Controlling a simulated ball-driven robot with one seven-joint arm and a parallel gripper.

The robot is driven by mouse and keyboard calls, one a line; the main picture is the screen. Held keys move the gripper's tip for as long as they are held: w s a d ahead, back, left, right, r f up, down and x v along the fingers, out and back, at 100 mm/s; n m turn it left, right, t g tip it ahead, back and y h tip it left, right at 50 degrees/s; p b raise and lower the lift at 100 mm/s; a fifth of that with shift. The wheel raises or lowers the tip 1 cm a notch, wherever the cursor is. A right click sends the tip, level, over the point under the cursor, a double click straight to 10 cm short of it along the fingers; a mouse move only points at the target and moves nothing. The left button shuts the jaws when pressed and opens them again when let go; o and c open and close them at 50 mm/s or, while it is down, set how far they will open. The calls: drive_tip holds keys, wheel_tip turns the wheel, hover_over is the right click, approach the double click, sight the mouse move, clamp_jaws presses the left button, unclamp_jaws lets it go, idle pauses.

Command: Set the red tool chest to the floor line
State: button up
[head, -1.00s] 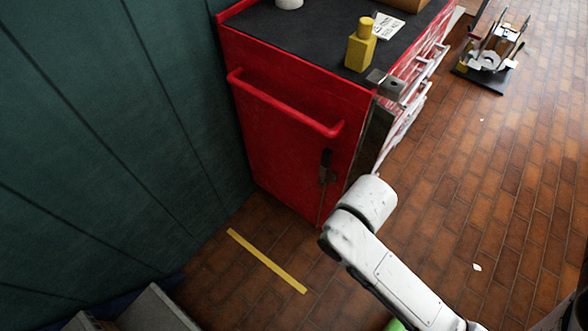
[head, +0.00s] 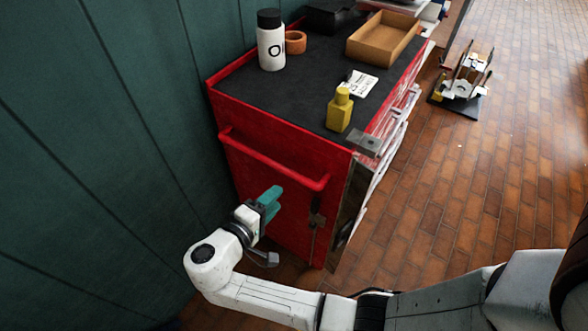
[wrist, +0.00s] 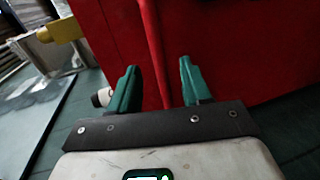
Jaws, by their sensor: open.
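The red tool chest (head: 262,215) stands beside the green wall, with a dark mat on top. A red bar handle (head: 275,160) crosses its near side. My gripper (head: 270,200) has teal fingers and is open in front of this side, just below the handle in the head view. In the wrist view, the handle (wrist: 150,45) runs between the open fingers of my gripper (wrist: 158,82); I cannot tell whether it touches them. The yellow floor line is not visible now.
On the chest stand a white bottle (head: 271,42), an orange ring (head: 295,42), a yellow bottle (head: 340,110), a card (head: 358,84) and a cardboard tray (head: 384,38). A small fixture (head: 464,80) sits on the right floor. The brick floor (head: 480,180) is otherwise mostly clear there.

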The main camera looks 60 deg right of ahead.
sight(295, 177)
drive_tip(key=x, duration=0.3)
drive_tip(key=p+x, duration=0.1)
drive_tip(key=x, duration=0.3)
drive_tip(key=p+x, duration=0.1)
drive_tip(key=x, duration=0.2)
drive_tip(key=shift+w+d+r, duration=0.15)
drive_tip(key=shift+d+r, duration=0.1)
drive_tip(key=shift+d, duration=0.15)
clamp_jaws()
